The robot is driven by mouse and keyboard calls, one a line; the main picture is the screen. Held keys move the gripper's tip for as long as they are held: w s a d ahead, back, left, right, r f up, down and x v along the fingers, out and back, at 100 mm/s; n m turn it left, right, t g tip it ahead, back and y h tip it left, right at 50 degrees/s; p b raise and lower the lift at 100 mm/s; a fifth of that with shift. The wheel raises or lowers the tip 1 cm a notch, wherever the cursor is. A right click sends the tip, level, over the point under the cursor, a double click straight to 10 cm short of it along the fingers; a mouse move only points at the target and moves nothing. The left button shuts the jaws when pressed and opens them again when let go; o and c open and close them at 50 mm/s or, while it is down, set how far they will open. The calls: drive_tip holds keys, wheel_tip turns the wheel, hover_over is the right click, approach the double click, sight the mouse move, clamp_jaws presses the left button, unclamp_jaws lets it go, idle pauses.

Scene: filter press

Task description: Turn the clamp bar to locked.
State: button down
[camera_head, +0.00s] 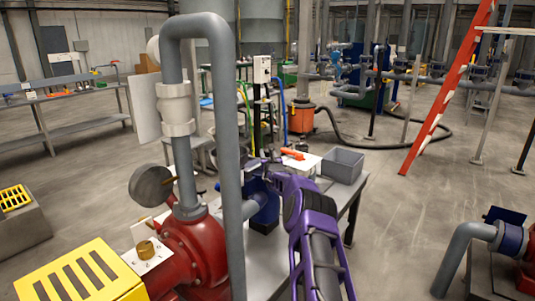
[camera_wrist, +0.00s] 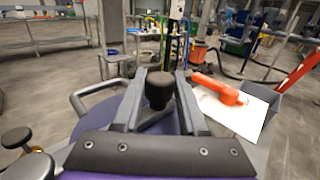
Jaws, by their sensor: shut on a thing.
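My gripper (camera_wrist: 158,88) shows in the wrist view with its two grey fingers on either side of a black knob (camera_wrist: 158,92). The knob stands upright between the fingers, and I take it to be the grip of the clamp bar. The bar itself is mostly hidden, so I cannot tell its angle or whether it is locked. In the head view my gripper (camera_head: 262,167) is small and dark, above a blue round body (camera_head: 264,203) on a grey table. The grey pipe and my purple arm hide part of that body.
A tall grey pipe (camera_head: 228,150) rises just left of my arm. A red pump (camera_head: 195,245) and a yellow slotted guard (camera_head: 85,275) stand at the lower left. An orange tool (camera_wrist: 215,88) lies on a white board beside a grey bin (camera_head: 343,164).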

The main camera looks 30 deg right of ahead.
drive_tip(key=shift+f, duration=0.1)
idle(0.5)
drive_tip(key=shift+c, duration=2.3)
unclamp_jaws()
drive_tip(key=shift+s+d, duration=0.1)
drive_tip(key=shift+s+p, duration=0.65)
drive_tip(key=shift+p, duration=0.6)
drive_tip(key=p+v, duration=0.5)
drive_tip(key=v, duration=1.1)
drive_tip(key=shift+a, duration=0.35)
